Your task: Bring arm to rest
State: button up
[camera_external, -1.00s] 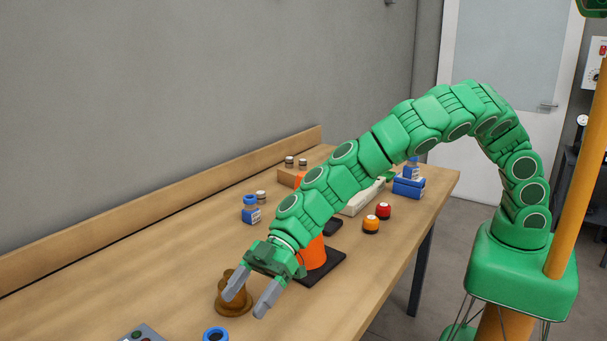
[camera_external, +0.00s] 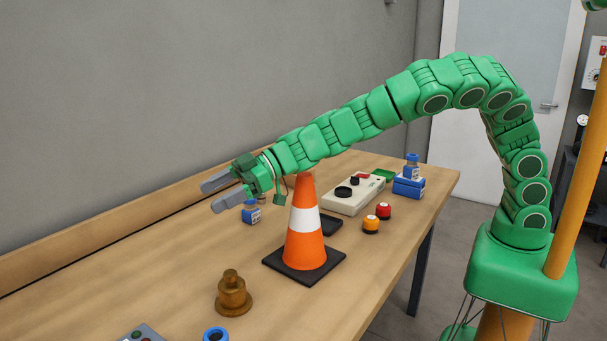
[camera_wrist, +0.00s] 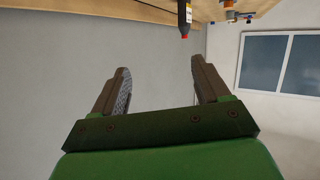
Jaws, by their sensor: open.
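My gripper (camera_external: 217,193) is open and empty, raised above the left part of the table and pointing left toward the grey wall. In the wrist view its two fingers (camera_wrist: 160,90) are spread apart with only wall and room behind them. My green arm arches from its base at the right, over the table. In the external view the hand covers part of a blue bottle (camera_external: 251,213) behind it.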

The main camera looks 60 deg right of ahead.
jog(key=w+d+r+m+t+h, duration=0.25)
jog(key=w+d+r, duration=0.25)
jog(key=d, duration=0.5)
jog(key=w+d+r+m+t+h, duration=0.2)
jog(key=w+d+r+m+t, duration=0.15)
jog(key=d+r, duration=0.45)
jog(key=s+d+r+m+h, duration=0.1)
jog(key=d+m+h, duration=0.2)
jog(key=d, duration=1)
jog(key=s+d+m+h, duration=0.2)
jog(key=d+h, duration=0.2)
jog(key=d, duration=0.9)
jog(key=s+d+f+m+g+h, duration=0.15)
jog(key=s+d+f+g, duration=0.3)
jog(key=s+d, duration=0.5)
jog(key=s+d+f+m+g, duration=0.25)
jog(key=s+d+f, duration=0.35)
jog(key=s, duration=0.7)
jog(key=s+d+f+g, duration=0.2)
jog(key=s+f+g, duration=0.1)
jog(key=s, duration=0.8)
jog(key=s+d+f+n+g, duration=0.1)
jog(key=s+d+f+g, duration=0.1)
jog(key=s, duration=0.9)
jog(key=shift+s+d+f+g, duration=0.15)
jog(key=shift+s+f+g, duration=0.3)
jog(key=shift+g, duration=0.65)
